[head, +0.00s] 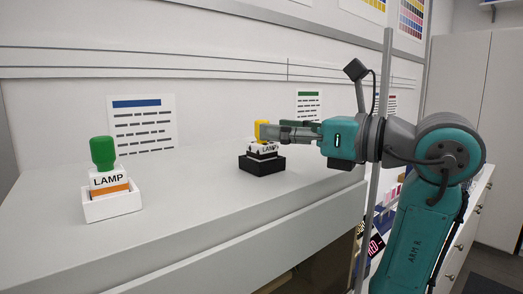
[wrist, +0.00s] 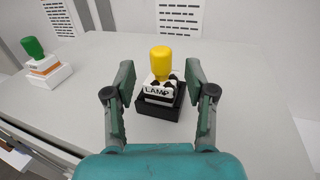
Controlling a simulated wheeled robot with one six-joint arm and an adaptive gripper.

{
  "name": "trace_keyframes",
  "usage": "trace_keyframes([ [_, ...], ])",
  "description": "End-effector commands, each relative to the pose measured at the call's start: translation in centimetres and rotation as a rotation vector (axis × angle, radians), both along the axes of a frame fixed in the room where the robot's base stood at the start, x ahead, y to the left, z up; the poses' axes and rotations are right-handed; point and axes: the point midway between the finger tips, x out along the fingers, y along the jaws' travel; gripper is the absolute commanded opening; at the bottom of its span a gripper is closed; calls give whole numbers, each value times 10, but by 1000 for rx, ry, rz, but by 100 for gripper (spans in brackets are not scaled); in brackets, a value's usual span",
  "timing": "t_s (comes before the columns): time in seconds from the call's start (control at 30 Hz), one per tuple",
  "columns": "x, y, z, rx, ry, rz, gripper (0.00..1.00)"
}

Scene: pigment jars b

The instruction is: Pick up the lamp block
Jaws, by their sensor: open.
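Two blocks read LAMP. One, with a yellow knob (wrist: 161,62) and dark spots on its white body, is the yellow-topped lamp block (head: 262,148), seated in a black tray (head: 262,168). The other is the green-topped lamp block (head: 107,180), with an orange band, in a white tray (head: 112,207) at the left. My gripper (head: 268,131) is open at the height of the yellow knob. In the wrist view, the yellow-topped block shows between the spread fingers of my gripper (wrist: 161,78); whether they touch it I cannot tell.
The grey counter (head: 200,215) is clear between the two trays. Behind it is a wall with a blue-headed sheet (head: 142,125) and a green-headed sheet (head: 308,103). A vertical grey pole (head: 382,80) stands by my arm. White drawers (head: 470,222) are at the right.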

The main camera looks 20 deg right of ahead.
Motion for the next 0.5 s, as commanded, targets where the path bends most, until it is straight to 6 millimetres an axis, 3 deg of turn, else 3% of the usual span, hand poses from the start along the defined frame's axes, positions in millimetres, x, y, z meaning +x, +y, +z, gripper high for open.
trace_keyframes([
  [0.23, 29, 20, -1, 1, 1, 3, 55],
  [0.5, 36, 24, -1, 0, 0, 0, 55],
])
